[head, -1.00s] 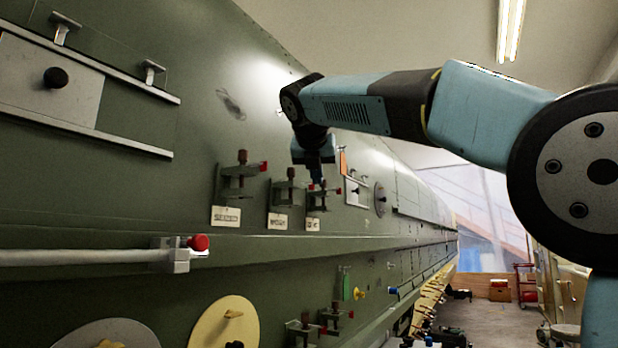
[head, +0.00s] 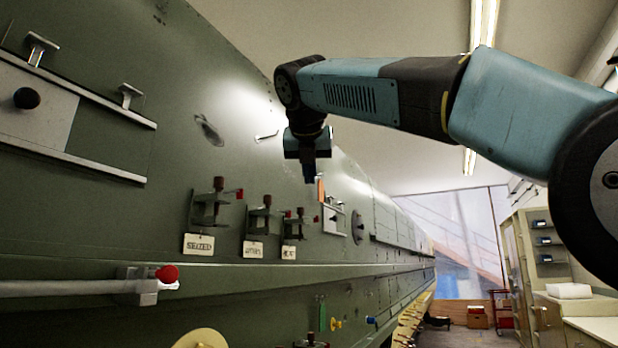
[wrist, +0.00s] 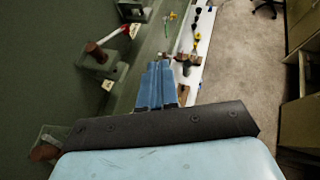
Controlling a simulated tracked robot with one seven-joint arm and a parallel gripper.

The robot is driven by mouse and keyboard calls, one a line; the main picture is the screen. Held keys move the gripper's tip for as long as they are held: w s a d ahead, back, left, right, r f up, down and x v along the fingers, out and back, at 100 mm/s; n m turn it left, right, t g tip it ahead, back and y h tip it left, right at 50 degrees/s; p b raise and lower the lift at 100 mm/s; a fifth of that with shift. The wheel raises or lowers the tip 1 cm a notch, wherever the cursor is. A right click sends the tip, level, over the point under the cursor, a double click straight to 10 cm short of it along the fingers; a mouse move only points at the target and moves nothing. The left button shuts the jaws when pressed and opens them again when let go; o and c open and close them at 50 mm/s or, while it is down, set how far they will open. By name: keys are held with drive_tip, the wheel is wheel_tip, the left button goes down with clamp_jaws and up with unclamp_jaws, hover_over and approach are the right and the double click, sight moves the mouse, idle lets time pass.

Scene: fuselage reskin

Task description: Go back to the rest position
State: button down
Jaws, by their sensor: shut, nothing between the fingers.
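My gripper (head: 309,180) hangs pointing down from the end of my blue arm, in front of the green fuselage wall (head: 110,215). It is shut and empty, with free space around its fingers. In the wrist view my gripper (wrist: 157,85) shows as two blue fingers side by side, with nothing held. My arm reaches in from the right side of the head view.
Several clamps hang on the wall, with tags reading like "SEALED" (head: 198,244). A grey rail with a red knob (head: 167,273) runs at lower left. A sliding panel with a black knob (head: 27,98) is at upper left. Cabinets (head: 540,250) stand at right beyond clear floor.

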drive_tip(key=s+d+f+m+g, duration=0.2)
drive_tip(key=s+d+f+m, duration=0.4)
drive_tip(key=f+m, duration=0.5)
drive_tip(key=s+d+f+m+g, duration=0.2)
drive_tip(key=s+d+f+m, duration=0.5)
drive_tip(key=f, duration=1.4)
drive_tip(key=s+d+f+m+g+y, duration=0.1)
drive_tip(key=s+d+f+m, duration=0.6)
drive_tip(key=f+m, duration=0.9)
drive_tip(key=shift+s+d+f+m+g, duration=0.15)
drive_tip(key=shift+s+f+m+g, duration=0.25)
drive_tip(key=shift+s+f+g, duration=0.25)
